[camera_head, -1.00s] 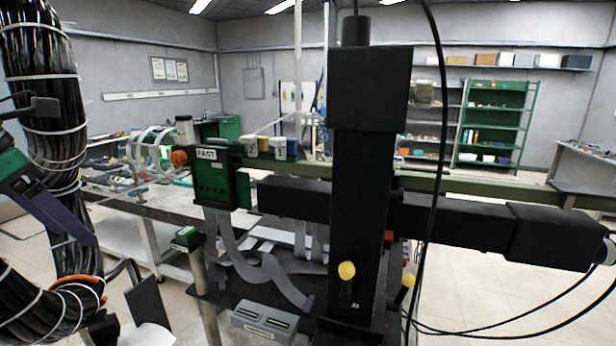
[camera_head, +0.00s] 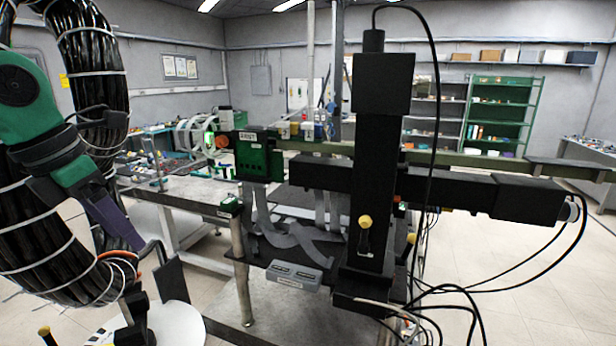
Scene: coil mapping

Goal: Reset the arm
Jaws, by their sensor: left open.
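My left arm enters from the left, with a green joint and a purple link wrapped by thick black cabling. My left gripper (camera_head: 154,288) is low at the left, open, with dark finger parts partly hidden by the cables. I see nothing between its fingers. It is apart from the workbench and the coil rig in the picture. My right arm and right gripper are not in view.
A black cross-shaped stage (camera_head: 380,170) stands at centre right with loose cables. A green connector box (camera_head: 258,160) and white coil rings (camera_head: 190,134) are left of it. A grey workbench (camera_head: 185,193) stands behind. Green shelves (camera_head: 498,115) stand far back.

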